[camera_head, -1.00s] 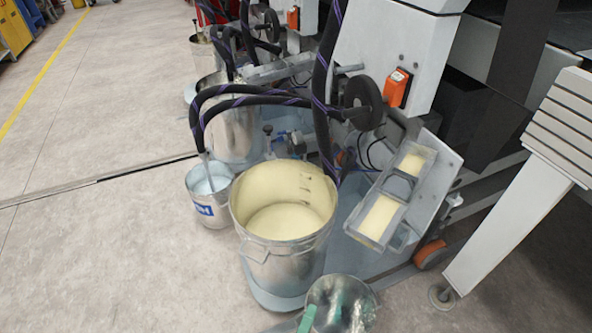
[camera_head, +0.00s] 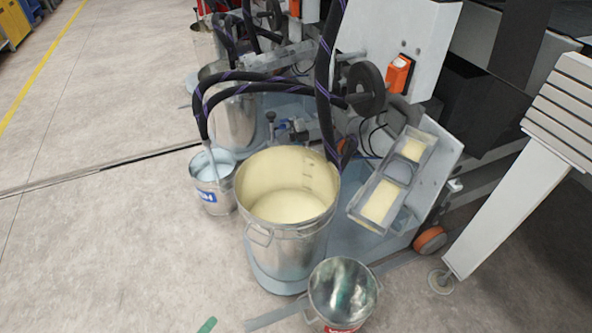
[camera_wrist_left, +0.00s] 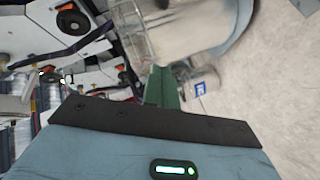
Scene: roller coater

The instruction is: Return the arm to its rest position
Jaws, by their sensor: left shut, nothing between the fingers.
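My left gripper (camera_head: 207,325) shows only as a green fingertip at the bottom edge of the head view, over bare floor. It is left of the small metal bucket (camera_head: 343,283) and apart from it. In the left wrist view, the green fingers (camera_wrist_left: 163,88) are shut together with nothing between them. The rest of my left arm is out of the head view. My right gripper is in neither view.
A large metal pot (camera_head: 286,236) with cream liquid stands on a base by the machine. A small labelled bucket (camera_head: 213,183) with a hose in it stands behind it. A white machine leg (camera_head: 505,218) is at right. The floor at left is clear.

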